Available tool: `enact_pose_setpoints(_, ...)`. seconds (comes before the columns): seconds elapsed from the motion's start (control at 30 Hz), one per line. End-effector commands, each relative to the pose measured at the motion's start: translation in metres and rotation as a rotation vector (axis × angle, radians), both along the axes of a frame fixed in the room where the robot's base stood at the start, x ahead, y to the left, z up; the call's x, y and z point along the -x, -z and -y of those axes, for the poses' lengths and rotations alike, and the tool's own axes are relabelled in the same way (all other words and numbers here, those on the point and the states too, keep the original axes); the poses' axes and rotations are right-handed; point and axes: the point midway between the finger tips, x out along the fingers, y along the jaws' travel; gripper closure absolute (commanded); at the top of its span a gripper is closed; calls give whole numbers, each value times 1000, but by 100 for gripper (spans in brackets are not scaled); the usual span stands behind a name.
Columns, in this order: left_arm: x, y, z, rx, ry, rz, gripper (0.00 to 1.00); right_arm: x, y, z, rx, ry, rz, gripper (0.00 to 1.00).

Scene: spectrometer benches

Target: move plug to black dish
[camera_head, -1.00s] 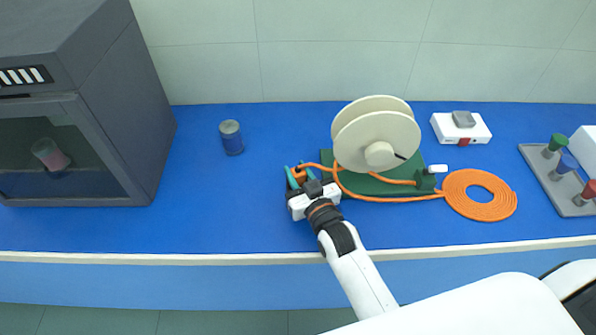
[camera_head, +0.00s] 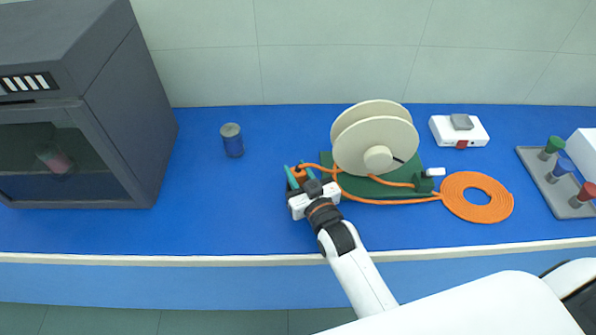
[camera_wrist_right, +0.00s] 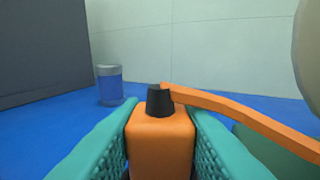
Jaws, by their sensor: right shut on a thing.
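The plug (camera_wrist_right: 162,145) is an orange block with a black collar on top, from which an orange cable runs right. My right gripper (camera_head: 301,177) is shut on it, with a teal finger on each side in the right wrist view (camera_wrist_right: 160,150). In the head view the plug (camera_head: 299,174) is small and partly covered by the fingers, left of the green reel base. A dark patch shows around the fingers there; I cannot tell whether it is the black dish or part of my gripper. The plug's underside is hidden. My left gripper is not in view.
A cream reel (camera_head: 376,145) stands on a green base (camera_head: 400,190), beside an orange cable coil (camera_head: 476,197). A blue jar (camera_head: 232,141) stands back left, near a dark cabinet (camera_head: 150,120). A grey rack (camera_head: 553,188) is at far right. The blue bench left of my gripper is clear.

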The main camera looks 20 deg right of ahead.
Motion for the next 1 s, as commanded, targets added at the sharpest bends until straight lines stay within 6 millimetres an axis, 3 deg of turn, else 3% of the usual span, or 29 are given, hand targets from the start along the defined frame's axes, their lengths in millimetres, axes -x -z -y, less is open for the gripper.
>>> enact_pose_setpoints(1.0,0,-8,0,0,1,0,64,0,-2,0,0,0,-1,94)
